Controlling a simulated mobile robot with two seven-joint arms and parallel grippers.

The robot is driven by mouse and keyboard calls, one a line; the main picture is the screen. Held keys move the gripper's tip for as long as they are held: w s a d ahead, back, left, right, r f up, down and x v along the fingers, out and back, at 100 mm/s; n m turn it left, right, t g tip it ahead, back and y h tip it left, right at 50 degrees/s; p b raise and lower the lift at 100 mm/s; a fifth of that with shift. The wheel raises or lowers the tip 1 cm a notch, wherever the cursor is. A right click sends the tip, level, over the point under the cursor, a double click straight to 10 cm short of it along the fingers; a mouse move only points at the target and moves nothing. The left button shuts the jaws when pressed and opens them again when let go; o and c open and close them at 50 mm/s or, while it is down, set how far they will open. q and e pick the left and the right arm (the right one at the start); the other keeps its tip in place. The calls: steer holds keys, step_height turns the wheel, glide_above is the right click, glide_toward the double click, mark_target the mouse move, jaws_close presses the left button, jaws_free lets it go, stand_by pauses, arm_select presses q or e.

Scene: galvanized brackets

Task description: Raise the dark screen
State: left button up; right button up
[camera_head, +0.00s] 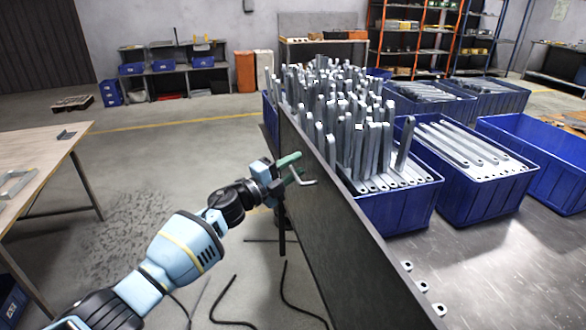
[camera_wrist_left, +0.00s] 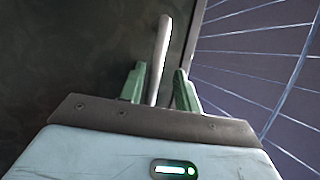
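The dark screen (camera_head: 345,225) is a long flat panel standing upright along the near-left side of the table with the blue crates. A pale bent metal handle (camera_head: 304,181) sticks out on its left side, near its far end. My left gripper (camera_head: 292,168) is at this handle, with its green fingers apart. In the left wrist view the pale handle bar (camera_wrist_left: 160,60) runs between the two green fingers (camera_wrist_left: 158,82), with small gaps seeming to show beside it. Whether a finger touches it I cannot tell. My right gripper is not in view.
A blue crate (camera_head: 405,212) packed with upright galvanized brackets stands right behind the screen. More blue crates (camera_head: 480,200) stand to its right. A wooden table (camera_head: 75,150) is at the left. Dark cables (camera_head: 230,290) lie on the floor beside the screen.

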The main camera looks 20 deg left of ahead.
arm_select(q)
steer(key=shift+f, duration=0.1)
steer(key=shift+s+a+f, duration=0.1)
steer(key=shift+s+a, duration=0.1)
steer(key=shift+s, duration=0.1)
steer(key=r+v, duration=0.1)
steer(key=v, duration=0.6)
steer(key=shift+f, duration=0.35)
